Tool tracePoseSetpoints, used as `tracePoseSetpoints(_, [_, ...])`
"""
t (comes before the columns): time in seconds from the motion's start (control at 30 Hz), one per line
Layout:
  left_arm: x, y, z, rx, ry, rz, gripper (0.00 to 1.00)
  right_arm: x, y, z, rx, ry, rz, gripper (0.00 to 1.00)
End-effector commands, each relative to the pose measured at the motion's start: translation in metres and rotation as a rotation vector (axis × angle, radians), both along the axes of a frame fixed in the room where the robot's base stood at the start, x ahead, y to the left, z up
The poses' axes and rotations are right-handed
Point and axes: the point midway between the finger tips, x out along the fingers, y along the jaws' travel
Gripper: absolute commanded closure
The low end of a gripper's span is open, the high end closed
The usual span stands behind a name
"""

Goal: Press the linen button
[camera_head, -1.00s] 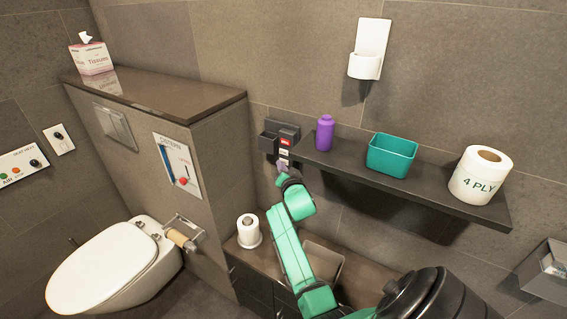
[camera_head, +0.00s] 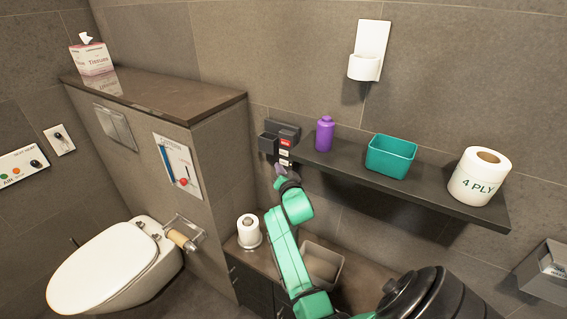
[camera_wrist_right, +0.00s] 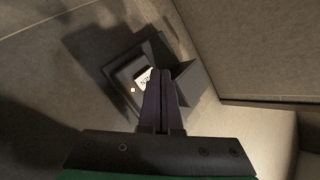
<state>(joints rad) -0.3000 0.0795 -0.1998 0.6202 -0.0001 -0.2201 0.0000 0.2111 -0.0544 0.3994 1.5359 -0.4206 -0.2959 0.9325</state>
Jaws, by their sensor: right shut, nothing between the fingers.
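A dark wall panel (camera_head: 285,142) is fixed to the wall at the left end of the shelf. It carries a red label and small pale labels, too small to read. In the right wrist view the panel (camera_wrist_right: 122,72) shows a pale label with dark lettering, partly covered by the fingers, and a small light dot. Which part is the linen button I cannot tell. My right gripper (camera_head: 279,168) is shut and empty, just below the panel's labels; in the wrist view its fingertips (camera_wrist_right: 163,72) overlap the panel. Contact cannot be told. My left gripper is not in view.
A dark shelf (camera_head: 334,158) holds a purple bottle (camera_head: 325,134), a teal bin (camera_head: 390,157) and a large paper roll (camera_head: 478,178). Below are a small roll (camera_head: 249,231) and a grey open container (camera_head: 322,265). A toilet (camera_head: 110,268) stands left.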

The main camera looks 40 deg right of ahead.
Motion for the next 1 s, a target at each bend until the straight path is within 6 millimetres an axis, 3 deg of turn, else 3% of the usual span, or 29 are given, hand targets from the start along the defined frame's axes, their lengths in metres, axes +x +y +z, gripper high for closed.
tracePoseSetpoints(0.27, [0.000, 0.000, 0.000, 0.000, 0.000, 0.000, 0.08, 0.000, 0.001, 0.000, 0.000, 0.000, 0.000, 1.00])
tracePoseSetpoints(0.73, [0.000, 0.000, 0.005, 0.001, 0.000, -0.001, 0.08, -0.013, 0.044, 0.000, 0.002, -0.001, 0.001, 1.00])
tracePoseSetpoints(1.0, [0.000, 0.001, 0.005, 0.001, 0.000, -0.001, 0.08, -0.014, 0.050, -0.001, 0.003, 0.000, 0.002, 1.00])
